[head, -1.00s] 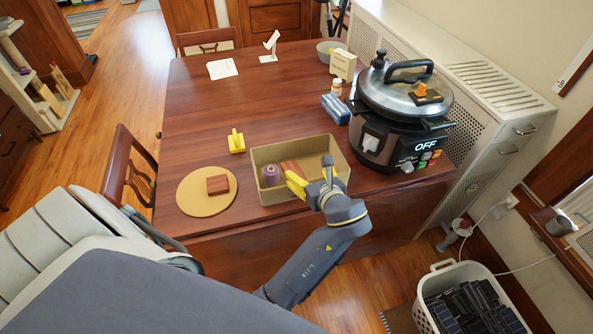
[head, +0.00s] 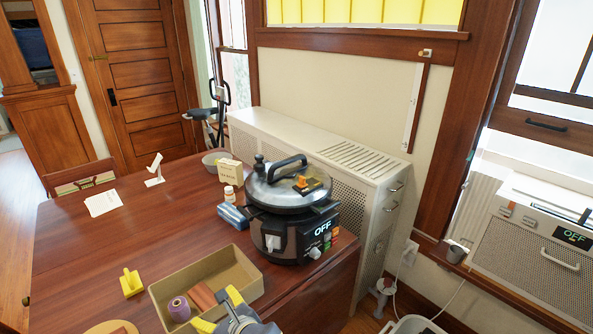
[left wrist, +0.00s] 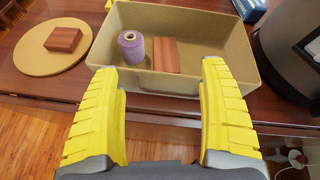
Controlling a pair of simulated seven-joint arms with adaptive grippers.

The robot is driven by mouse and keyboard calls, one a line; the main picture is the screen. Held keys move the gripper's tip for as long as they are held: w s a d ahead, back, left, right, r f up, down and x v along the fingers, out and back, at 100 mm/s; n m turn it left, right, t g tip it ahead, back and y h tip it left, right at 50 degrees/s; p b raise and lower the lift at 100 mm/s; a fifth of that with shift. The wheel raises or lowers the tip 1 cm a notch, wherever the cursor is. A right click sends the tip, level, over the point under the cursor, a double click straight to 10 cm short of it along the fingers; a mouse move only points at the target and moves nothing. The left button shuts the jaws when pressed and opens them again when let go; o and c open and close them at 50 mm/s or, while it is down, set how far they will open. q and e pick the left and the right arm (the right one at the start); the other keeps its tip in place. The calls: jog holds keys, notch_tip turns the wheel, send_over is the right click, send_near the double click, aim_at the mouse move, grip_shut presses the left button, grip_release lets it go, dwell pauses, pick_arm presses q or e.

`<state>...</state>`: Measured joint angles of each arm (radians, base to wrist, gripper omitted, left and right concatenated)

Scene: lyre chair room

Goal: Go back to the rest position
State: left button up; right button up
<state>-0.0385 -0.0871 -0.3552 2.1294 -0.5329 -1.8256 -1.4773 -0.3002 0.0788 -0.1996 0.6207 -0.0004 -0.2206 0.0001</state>
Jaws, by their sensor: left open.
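My left gripper (head: 222,312) is at the bottom edge of the head view, at the front of a tan open bin (head: 205,272). Its yellow fingers are spread wide with nothing between them, as the left wrist view (left wrist: 158,80) shows. The bin holds a purple spool (head: 179,308) and a reddish wooden block (head: 201,297). In the left wrist view the spool (left wrist: 132,48) stands upright beside the block (left wrist: 165,55), beyond the fingertips. My right gripper is in neither view.
A pressure cooker (head: 290,235) reading OFF stands right of the bin. A round board (left wrist: 50,30) with a wooden block (left wrist: 63,40) lies left. A yellow handled object (head: 131,283), a blue box (head: 233,215), a bottle and a bowl stand on the table (head: 120,235). A radiator cover (head: 340,160) borders it.

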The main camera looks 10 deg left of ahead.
pick_arm(q)
jog(key=s+a+f+n+h, duration=0.3)
jog(key=s+f+n, duration=0.1)
jog(key=s+n, duration=0.5)
jog(key=s+a+f+n+h, duration=0.25)
jog(key=s+f+n, duration=0.35)
jog(key=s, duration=0.4)
jog(key=s+d+f+n+g+h, duration=0.1)
jog(key=s+d+f+g, duration=0.15)
jog(key=f, duration=1.25)
jog(key=s+d+f+n+g+h, duration=0.1)
jog(key=d+f+h, duration=0.15)
jog(key=f, duration=1.35)
jog(key=s+f+n+g+h, duration=0.1)
jog(key=s+f+n+g, duration=0.2)
jog(key=s+f, duration=1.6)
jog(key=shift+s+d+f, duration=0.15)
jog(key=shift+s+f, duration=0.25)
jog(key=shift+s, duration=0.7)
